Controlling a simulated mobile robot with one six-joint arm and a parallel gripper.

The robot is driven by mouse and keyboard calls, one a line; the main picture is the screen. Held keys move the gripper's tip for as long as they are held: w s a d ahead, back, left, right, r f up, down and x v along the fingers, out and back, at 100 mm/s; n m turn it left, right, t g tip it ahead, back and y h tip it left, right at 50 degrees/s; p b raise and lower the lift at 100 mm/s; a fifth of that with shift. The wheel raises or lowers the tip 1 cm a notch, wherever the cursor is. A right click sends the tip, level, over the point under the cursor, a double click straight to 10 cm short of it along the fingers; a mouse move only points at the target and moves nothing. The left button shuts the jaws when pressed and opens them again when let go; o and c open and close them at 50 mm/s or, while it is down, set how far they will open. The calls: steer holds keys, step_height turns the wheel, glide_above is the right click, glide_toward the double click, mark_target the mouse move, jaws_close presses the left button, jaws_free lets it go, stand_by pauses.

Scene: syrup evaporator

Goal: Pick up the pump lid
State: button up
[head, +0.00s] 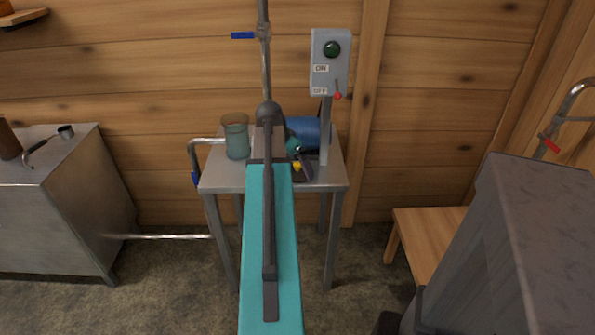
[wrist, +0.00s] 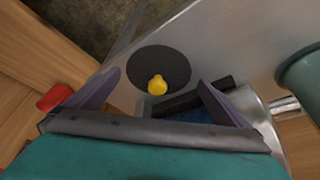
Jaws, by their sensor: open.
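The pump lid is a dark round disc (wrist: 173,63) with a yellow knob (wrist: 157,85); it lies on the metal table in the wrist view. In the head view its yellow knob (head: 297,166) shows just right of my arm, and my arm hides part of the area around it. My gripper (wrist: 158,77) is open and empty. Its two fingers stand apart, one to each side of the knob in the wrist picture. I cannot tell how high the fingers are above the lid.
A teal open-topped pot (head: 237,138) and a blue motor (head: 307,131) stand on the small metal table (head: 222,182). The switch box (head: 330,62) with a red lever rises behind. A wooden stool (head: 430,235) and large grey block (head: 520,240) are at right.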

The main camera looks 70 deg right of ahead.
steer(key=shift+x, duration=0.8)
steer(key=c, duration=1)
